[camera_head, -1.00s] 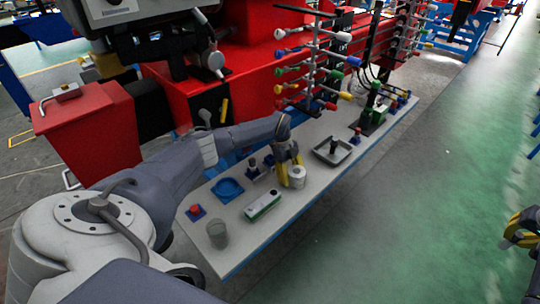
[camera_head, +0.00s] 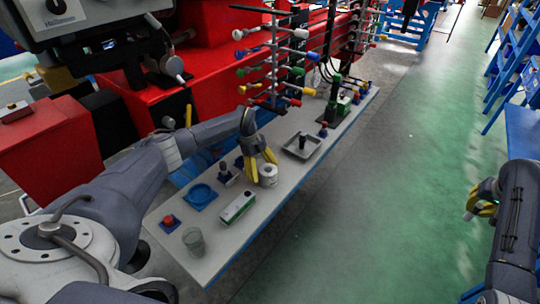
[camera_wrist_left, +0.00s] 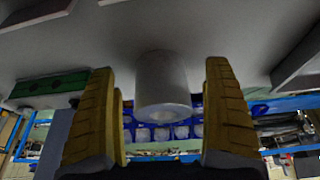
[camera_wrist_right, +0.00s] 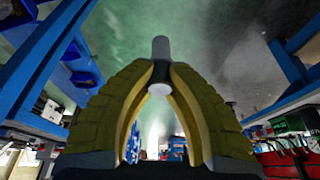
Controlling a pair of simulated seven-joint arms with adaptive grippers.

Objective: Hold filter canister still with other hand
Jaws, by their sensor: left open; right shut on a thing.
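The filter canister, which I take to be the white cylinder (camera_head: 268,177), stands upright on the long grey table. My left gripper (camera_head: 260,162) is open right beside it. In the left wrist view the canister (camera_wrist_left: 163,85) shows between the two yellow fingers (camera_wrist_left: 162,72), with a gap on each side. I cannot tell how deep it sits between them. My right gripper (camera_head: 482,203) is at the right edge of the head view, away from the table. In the right wrist view it (camera_wrist_right: 161,75) is shut on a slim pale rod with a dark band (camera_wrist_right: 160,50).
Near the canister are a grey tray (camera_head: 302,154), a green-and-white box (camera_head: 238,207), a blue dish (camera_head: 200,195) and a clear cup (camera_head: 194,241). A rack with coloured knobs (camera_head: 272,60) stands behind. Green floor (camera_head: 390,220) lies open between table and right arm.

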